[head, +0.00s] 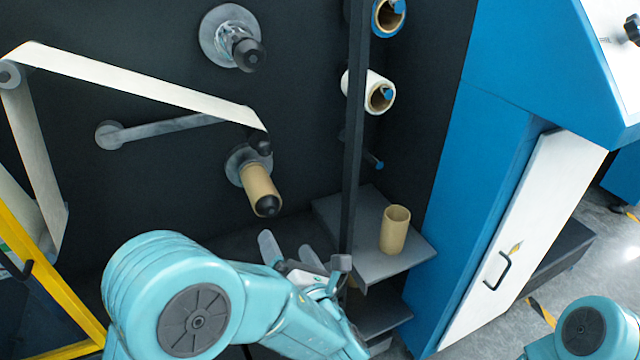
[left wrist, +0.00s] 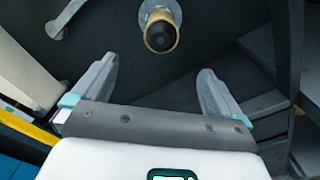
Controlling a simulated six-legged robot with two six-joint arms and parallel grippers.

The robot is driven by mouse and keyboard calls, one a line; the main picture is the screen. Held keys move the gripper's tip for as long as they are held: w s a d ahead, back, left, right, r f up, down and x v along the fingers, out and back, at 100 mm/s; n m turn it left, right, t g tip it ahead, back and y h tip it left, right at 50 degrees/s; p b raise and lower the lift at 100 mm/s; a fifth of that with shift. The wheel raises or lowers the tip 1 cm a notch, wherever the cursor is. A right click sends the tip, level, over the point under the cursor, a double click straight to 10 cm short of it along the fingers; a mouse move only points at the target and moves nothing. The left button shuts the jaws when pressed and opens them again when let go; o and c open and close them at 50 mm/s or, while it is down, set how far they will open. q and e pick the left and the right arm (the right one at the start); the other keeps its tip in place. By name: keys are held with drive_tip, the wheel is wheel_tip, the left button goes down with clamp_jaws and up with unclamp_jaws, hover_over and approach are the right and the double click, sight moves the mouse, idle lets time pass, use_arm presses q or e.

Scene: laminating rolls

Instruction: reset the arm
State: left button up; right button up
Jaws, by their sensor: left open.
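My left arm reaches in from the lower left in the head view. Its gripper (head: 290,250) is open and empty, below the lower spindle. In the left wrist view the two fingers of the left gripper (left wrist: 155,90) are spread apart with nothing between them. A brown cardboard core (head: 261,188) sits on the lower spindle, above and apart from the gripper; it also shows at the top of the left wrist view (left wrist: 160,32). At the lower right of the head view a part of my right arm shows, but its gripper is out of frame.
Another cardboard core (head: 394,230) stands upright on a grey shelf (head: 410,258). A dark vertical post (head: 353,140) rises close to the left gripper. White film roll (head: 370,92) hangs on a peg above. A blue cabinet (head: 470,190) stands right; a yellow frame (head: 60,285) is left.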

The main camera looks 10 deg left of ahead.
use_arm(q)
drive_tip(key=s+a+f+n+g+h, duration=0.1)
drive_tip(key=s+a+f+n+g, duration=0.5)
drive_tip(key=f, duration=0.5)
drive_tip(key=s+a+f+n+g+h, duration=0.1)
drive_tip(key=s+f+n+g+h, duration=0.15)
drive_tip(key=s+f+g, duration=0.6)
drive_tip(key=s+d+f+n+g+h, duration=0.2)
drive_tip(key=s+d+f+n+h, duration=0.25)
drive_tip(key=s+n, duration=0.2)
drive_tip(key=s+d+f+n+g+h, duration=0.3)
drive_tip(key=s+f+n, duration=0.3)
drive_tip(key=n, duration=0.2)
drive_tip(key=w+d+f+n+t+h, duration=0.2)
drive_tip(key=w+f+n+t+h, duration=0.15)
drive_tip(key=n, duration=1.15)
wheel_tip(320, 180, up, 18)
drive_tip(key=a+n+t+p, duration=0.1)
drive_tip(key=n+p, duration=0.1)
drive_tip(key=p, duration=1.5)
drive_tip(key=shift+w+p, duration=0.25)
drive_tip(key=shift+p, duration=0.05)
